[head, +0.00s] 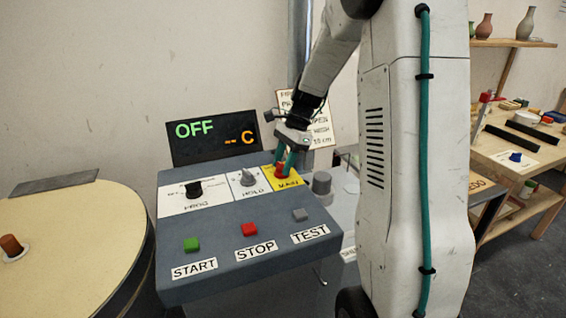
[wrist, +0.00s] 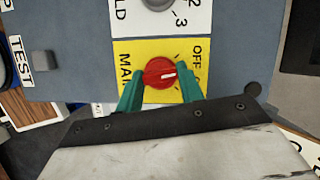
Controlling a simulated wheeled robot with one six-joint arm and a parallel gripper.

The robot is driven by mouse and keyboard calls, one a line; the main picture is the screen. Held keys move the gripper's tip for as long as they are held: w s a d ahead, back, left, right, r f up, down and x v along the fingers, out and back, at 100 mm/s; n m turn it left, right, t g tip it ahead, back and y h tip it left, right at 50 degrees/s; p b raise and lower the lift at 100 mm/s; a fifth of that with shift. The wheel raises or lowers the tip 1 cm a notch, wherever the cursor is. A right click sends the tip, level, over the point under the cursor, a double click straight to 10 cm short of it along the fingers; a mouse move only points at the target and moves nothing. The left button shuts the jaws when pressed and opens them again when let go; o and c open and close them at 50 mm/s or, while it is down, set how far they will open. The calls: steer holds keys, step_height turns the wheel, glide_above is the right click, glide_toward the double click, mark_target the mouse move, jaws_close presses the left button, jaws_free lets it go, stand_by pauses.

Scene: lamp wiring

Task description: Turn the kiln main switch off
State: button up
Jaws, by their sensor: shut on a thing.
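The kiln main switch is a round red knob (wrist: 158,72) on a yellow plate (wrist: 128,51) lettered MAIN and OFF. Its white mark points right in the wrist view, on the side with the OFF lettering. My gripper (wrist: 160,80) has its two green fingers on either side of the knob and is shut on it. In the head view, my gripper (head: 284,166) reaches down onto the red knob (head: 280,171), which the fingers partly hide. The display (head: 212,137) behind the panel reads OFF in green and dashes with C in orange.
Left of the yellow plate are the HOLD knob (head: 248,178) and the black PROG knob (head: 193,189). Green START (head: 191,245), red STOP (head: 249,229) and grey TEST (head: 300,215) buttons sit nearer on the panel. A grey cylinder (head: 322,184) stands just right of the panel.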

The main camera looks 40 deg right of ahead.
steer(key=n, duration=0.2)
steer(key=n+g, duration=0.1)
steer(key=n, duration=0.1)
steer(key=n+g, duration=0.1)
steer(key=n, duration=0.2)
steer(key=shift+w+h, duration=0.25)
steer(key=shift+h, duration=0.15)
steer(key=shift+r+g, duration=0.1)
steer(key=shift+g, duration=0.2)
steer(key=o, duration=1)
steer(key=shift+a, duration=0.1)
steer(key=v, duration=0.7)
steer(key=shift+w+r, duration=0.1)
steer(key=shift+r, duration=0.2)
